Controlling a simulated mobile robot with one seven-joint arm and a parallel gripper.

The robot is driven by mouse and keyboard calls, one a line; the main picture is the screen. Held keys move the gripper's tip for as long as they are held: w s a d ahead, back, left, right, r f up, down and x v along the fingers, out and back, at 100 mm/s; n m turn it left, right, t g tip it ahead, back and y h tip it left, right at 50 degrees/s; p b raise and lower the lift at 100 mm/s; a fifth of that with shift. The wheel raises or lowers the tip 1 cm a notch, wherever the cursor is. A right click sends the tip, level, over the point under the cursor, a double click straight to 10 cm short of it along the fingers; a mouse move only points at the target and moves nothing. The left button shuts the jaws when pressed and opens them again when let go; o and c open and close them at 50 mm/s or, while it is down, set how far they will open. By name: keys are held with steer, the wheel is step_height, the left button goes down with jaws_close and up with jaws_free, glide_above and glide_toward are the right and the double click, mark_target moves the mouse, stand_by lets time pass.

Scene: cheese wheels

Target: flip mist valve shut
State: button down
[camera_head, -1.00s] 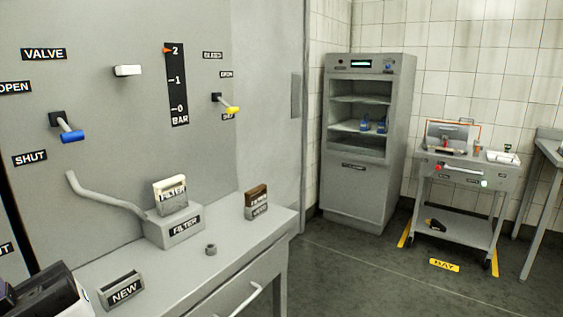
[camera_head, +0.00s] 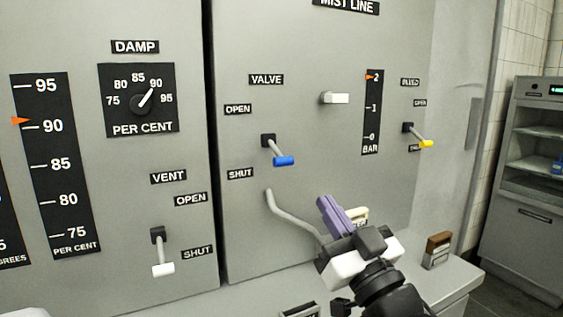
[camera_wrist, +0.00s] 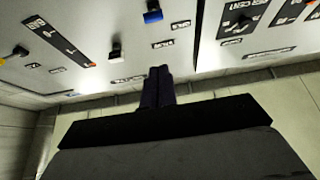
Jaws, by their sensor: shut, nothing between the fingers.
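The mist valve lever with a blue grip (camera_head: 284,160) juts from its dark pivot on the grey MIST LINE panel, under the VALVE label (camera_head: 266,79). The OPEN label (camera_head: 237,109) is above left of it and the SHUT label (camera_head: 240,173) below left. The grip slants down and right, its height between the two labels. My gripper (camera_head: 330,206) has its purple fingers shut and empty, below and right of the grip, apart from it. In the wrist view the closed fingers (camera_wrist: 158,73) point towards the panel, and the blue grip (camera_wrist: 153,15) shows beyond them.
The BAR gauge pointer (camera_head: 370,77) is at 2. A white knob (camera_head: 335,98) and a yellow-gripped lever (camera_head: 426,143) sit right of the valve. A bent grey pipe (camera_head: 290,219) runs below it. The VENT lever (camera_head: 162,269) is at left. A counter holds a brown-topped block (camera_head: 438,246).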

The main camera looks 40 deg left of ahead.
steer(key=p, duration=0.4)
glide_toward(278, 153)
step_height(278, 153, up, 4)
steer(key=d, duration=0.2)
steer(key=a, duration=0.1)
steer(key=w+a, duration=0.1)
steer(key=a, duration=0.1)
steer(key=a+f+p, duration=0.1)
steer(key=shift+w+a+f, duration=0.1)
steer(key=shift+w+a, duration=0.05)
steer(key=shift+w, duration=0.05)
steer(key=shift+f, duration=0.15)
